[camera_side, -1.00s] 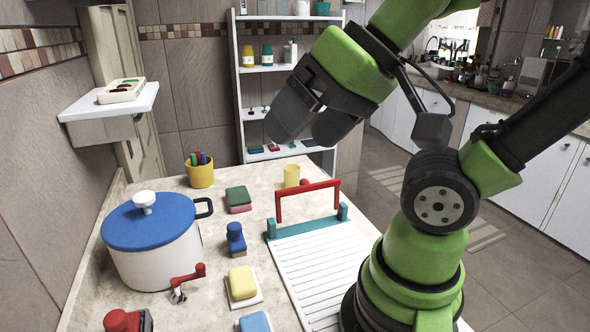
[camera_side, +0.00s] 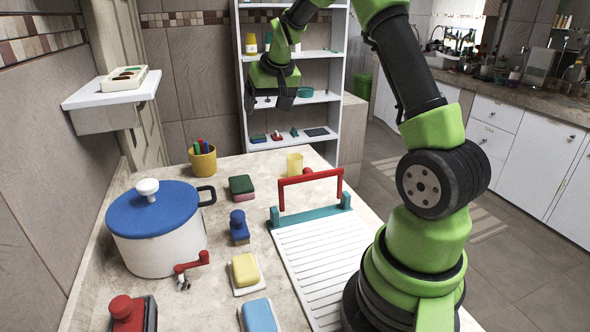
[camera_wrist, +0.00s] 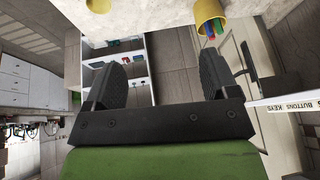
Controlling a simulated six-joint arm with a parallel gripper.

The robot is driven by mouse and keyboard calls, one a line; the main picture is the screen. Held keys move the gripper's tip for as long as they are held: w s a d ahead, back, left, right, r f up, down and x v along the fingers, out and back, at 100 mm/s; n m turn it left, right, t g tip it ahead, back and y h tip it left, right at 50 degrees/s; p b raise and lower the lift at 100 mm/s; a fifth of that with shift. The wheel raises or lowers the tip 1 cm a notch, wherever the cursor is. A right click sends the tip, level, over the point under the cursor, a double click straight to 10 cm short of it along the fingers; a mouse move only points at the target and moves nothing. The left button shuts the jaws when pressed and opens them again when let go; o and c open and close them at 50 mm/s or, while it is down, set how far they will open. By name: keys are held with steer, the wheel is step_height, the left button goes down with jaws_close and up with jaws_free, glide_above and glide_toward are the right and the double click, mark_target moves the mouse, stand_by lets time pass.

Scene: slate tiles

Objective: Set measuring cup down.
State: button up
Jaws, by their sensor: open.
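My gripper (camera_side: 268,104) hangs in front of the white shelf unit at the back, beyond the far edge of the counter. Its two dark fingers are apart. In the wrist view my gripper (camera_wrist: 165,58) is open, with nothing between the fingers. I cannot tell for sure which thing is the measuring cup. A small teal round item (camera_side: 305,92) sits on a middle shelf, just right of my gripper. A plain yellow cup (camera_side: 294,163) stands upright on the counter's far side, well apart from my gripper; no handle shows on it.
The shelf unit (camera_side: 335,70) holds small items on several levels. On the counter are a blue-lidded pot (camera_side: 155,245), a yellow pen cup (camera_side: 202,163), sponges and a slatted board with a red handle (camera_side: 311,185). A wall ledge (camera_side: 112,92) juts out at left.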

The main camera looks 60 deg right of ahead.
steer(key=m+g, duration=0.1)
glide_above(295, 166)
step_height(295, 166, down, 11)
steer(key=shift+g+h, duration=0.3)
steer(key=f, duration=0.2)
steer(key=d+f, duration=0.1)
steer(key=f, duration=0.1)
steer(key=shift+d+f, duration=0.2)
steer(key=shift+f, duration=0.05)
steer(key=shift+w+f, duration=0.1)
steer(key=shift+f, duration=0.55)
steer(key=x, duration=0.5)
steer(key=shift+s+a+f, duration=0.15)
steer(key=shift+s+a, duration=0.1)
steer(key=shift+a, duration=0.1)
steer(key=c, duration=1.1)
steer(key=shift+o, duration=0.2)
